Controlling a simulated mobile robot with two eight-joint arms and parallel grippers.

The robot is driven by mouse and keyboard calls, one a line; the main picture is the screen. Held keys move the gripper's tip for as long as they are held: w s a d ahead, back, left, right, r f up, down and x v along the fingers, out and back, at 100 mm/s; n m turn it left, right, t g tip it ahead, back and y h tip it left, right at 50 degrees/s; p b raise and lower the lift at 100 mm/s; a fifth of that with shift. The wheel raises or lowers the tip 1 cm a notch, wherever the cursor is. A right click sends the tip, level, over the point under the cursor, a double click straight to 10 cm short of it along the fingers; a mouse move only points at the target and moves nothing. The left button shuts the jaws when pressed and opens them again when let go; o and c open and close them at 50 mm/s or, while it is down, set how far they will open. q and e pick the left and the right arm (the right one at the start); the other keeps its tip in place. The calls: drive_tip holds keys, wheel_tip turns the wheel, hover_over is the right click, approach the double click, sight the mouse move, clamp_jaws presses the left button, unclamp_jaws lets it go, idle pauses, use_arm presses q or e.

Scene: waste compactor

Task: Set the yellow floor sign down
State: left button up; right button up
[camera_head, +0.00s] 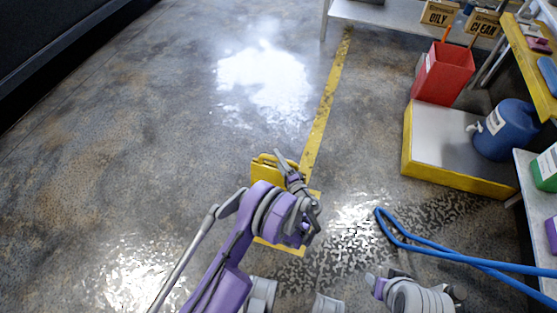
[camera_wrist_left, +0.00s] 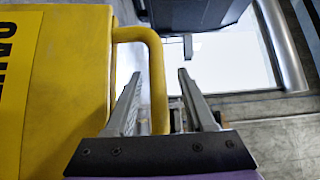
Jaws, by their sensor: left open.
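The yellow floor sign (camera_head: 264,170) stands on the floor in the middle of the head view, largely hidden behind my left arm. In the left wrist view its yellow panel (camera_wrist_left: 75,85) with black lettering fills the left side, and its looped handle (camera_wrist_left: 155,75) sticks out to the right. My left gripper (camera_head: 283,160) is at the sign. Its fingers (camera_wrist_left: 158,90) are apart, with the handle between them, closer to the left finger. Part of my right arm's grey end (camera_head: 415,297) shows at the bottom right; its fingers are not clear.
A blue hose (camera_head: 400,237) lies on the floor at the right. Beyond it are a yellow-edged platform (camera_head: 440,172), a blue drum (camera_head: 505,130) and a red bin (camera_head: 443,74). A yellow floor line (camera_head: 325,105) runs behind the sign. The wet-looking floor at left is clear.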

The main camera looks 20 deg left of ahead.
use_arm(q)
drive_tip(key=p+v, duration=0.3)
drive_tip(key=v, duration=0.9)
drive_tip(key=s+a+r+n+g+h, duration=0.45)
drive_tip(key=a+r+g, duration=0.25)
drive_tip(key=a+r, duration=0.45)
drive_tip(key=s+d+r+n+g+h, duration=0.1)
drive_tip(key=s+r+n+h, duration=0.1)
drive_tip(key=s, duration=0.9)
drive_tip(key=s+d+r+n+h, duration=0.2)
drive_tip(key=s+r+n+h, duration=0.1)
drive_tip(key=s, duration=0.9)
drive_tip(key=r+h, duration=0.1)
drive_tip(key=h, duration=0.1)
drive_tip(key=shift+r+g+h+b, duration=0.25)
drive_tip(key=shift+g+h+b, duration=0.05)
drive_tip(key=shift+g+h, duration=0.1)
drive_tip(key=shift+s, duration=0.1)
